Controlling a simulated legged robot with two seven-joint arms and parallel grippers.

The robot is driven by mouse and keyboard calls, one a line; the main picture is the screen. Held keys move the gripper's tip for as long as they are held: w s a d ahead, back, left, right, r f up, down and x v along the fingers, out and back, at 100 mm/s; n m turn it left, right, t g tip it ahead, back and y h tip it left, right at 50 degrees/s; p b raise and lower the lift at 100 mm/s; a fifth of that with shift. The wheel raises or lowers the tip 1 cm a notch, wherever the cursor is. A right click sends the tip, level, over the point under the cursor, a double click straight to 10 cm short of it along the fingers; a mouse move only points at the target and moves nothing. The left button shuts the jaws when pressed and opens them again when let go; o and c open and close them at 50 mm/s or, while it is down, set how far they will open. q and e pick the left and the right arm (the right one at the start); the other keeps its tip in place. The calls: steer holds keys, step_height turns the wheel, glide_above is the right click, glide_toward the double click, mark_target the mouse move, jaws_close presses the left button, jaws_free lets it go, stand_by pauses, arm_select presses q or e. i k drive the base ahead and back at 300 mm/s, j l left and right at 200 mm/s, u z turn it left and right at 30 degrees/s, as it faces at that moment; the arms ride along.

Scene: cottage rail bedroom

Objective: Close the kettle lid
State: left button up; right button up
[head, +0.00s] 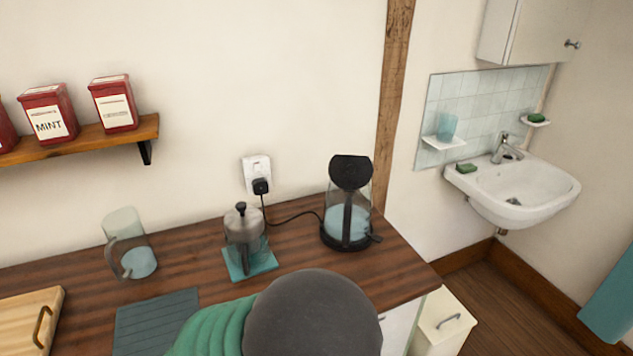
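The glass kettle (362,203) stands on its black base at the right end of the wooden worktop, with bluish water inside. Its black lid (350,171) sits at the top as a dark disc facing me, and looks tilted up rather than flat. The kettle's black handle faces me. Neither of my grippers shows in the head view. A grey rounded part with a green section fills the bottom middle, in front of the worktop, and hides part of its front edge.
A French press (246,236) on a teal mat stands left of the kettle. A glass jug (126,241), a dark ridged mat (155,322) and a wooden tray (58,298) are further left. The kettle's cord runs to the wall socket (256,170). A sink (520,190) is at the right.

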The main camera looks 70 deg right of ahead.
mark_target(350, 173)
steer(key=i+j+z, duration=0.1)
steer(key=z, duration=2.55)
